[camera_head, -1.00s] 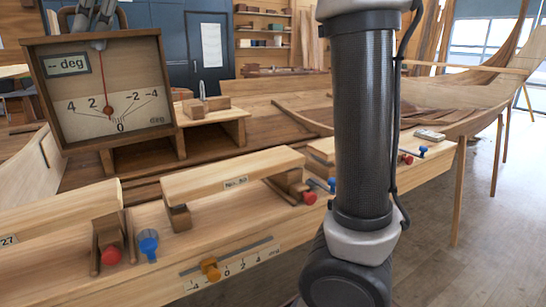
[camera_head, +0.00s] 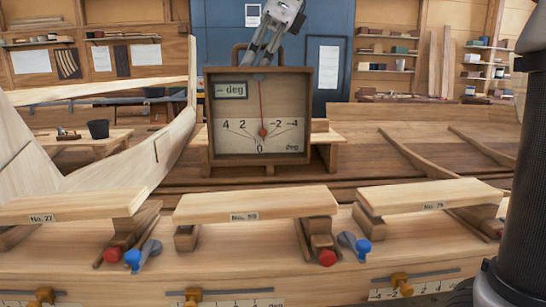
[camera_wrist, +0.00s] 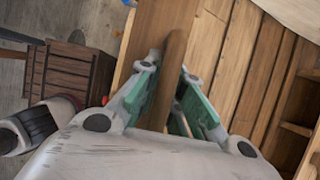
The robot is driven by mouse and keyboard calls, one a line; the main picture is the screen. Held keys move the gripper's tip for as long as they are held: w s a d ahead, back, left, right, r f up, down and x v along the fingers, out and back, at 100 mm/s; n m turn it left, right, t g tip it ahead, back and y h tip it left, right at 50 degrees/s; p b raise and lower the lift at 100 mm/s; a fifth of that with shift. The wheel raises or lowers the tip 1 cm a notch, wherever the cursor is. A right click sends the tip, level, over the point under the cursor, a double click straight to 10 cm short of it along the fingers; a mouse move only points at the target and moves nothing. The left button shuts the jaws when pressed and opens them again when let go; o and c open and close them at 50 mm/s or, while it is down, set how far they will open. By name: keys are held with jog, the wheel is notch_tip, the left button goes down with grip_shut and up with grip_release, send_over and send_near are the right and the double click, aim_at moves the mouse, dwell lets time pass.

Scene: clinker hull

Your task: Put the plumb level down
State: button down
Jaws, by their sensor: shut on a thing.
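The plumb level (camera_head: 290,95) is a square wooden case with a pale dial face. Its small display reads "-- deg", and its red needle hangs near 0. It is upright, left of centre in the head view. My gripper (camera_head: 268,48) is above it, shut on its wooden top handle. In the wrist view my gripper (camera_wrist: 170,95) has its green-padded fingers on either side of the wooden handle bar (camera_wrist: 175,45). The level hides part of the wooden stand (camera_head: 326,140) behind it. I cannot tell whether its base touches anything.
Three pale planks lie across the front bench: the left plank (camera_head: 75,206), middle plank (camera_head: 255,204) and right plank (camera_head: 430,195). Red and blue knobs and orange sliders (camera_head: 193,297) are along the bench. A curved hull timber (camera_head: 140,150) rises at left.

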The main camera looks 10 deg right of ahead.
aim_at(283, 52)
notch_tip(283, 52, down, 8)
jog(key=shift+a+f, duration=0.1)
jog(key=shift+f, duration=0.2)
jog(key=c, duration=1.6)
grip_release()
jog(key=shift+o, duration=0.2)
jog(key=v, duration=1.2)
